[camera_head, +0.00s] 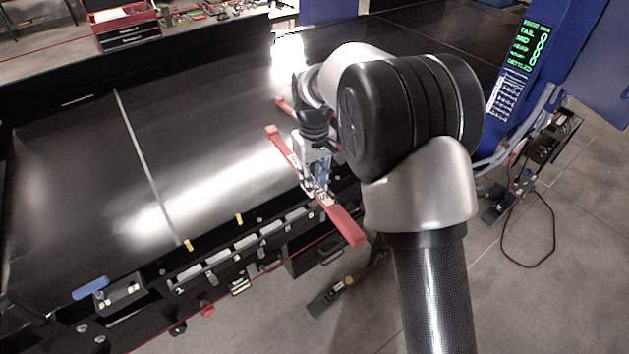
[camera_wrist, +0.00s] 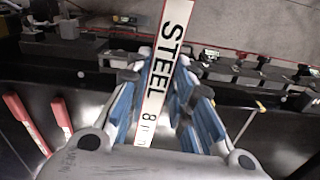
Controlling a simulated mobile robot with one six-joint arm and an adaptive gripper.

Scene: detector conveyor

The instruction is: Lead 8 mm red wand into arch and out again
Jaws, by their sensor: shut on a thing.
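My gripper (camera_head: 318,188) is shut on a wand with red ends (camera_head: 344,224) and a white middle. In the wrist view, its white face (camera_wrist: 168,52) reads "STEEL 8" and runs out between my fingers (camera_wrist: 160,108) past the top edge. The wand crosses the near side of the black belt, with one red end over the rail. It is not inside the arch. The blue arch (camera_head: 548,62) stands at the right, with a green-lettered display (camera_head: 531,43); its top is out of frame. My arm hides part of the belt before the arch.
Another red piece (camera_head: 287,107) shows beyond my gripper; two red bars (camera_wrist: 22,122) show at left in the wrist view. The near rail (camera_head: 240,248) carries several grey blocks and yellow tabs. A red toolbox (camera_head: 126,24) stands at the back. The left belt is clear.

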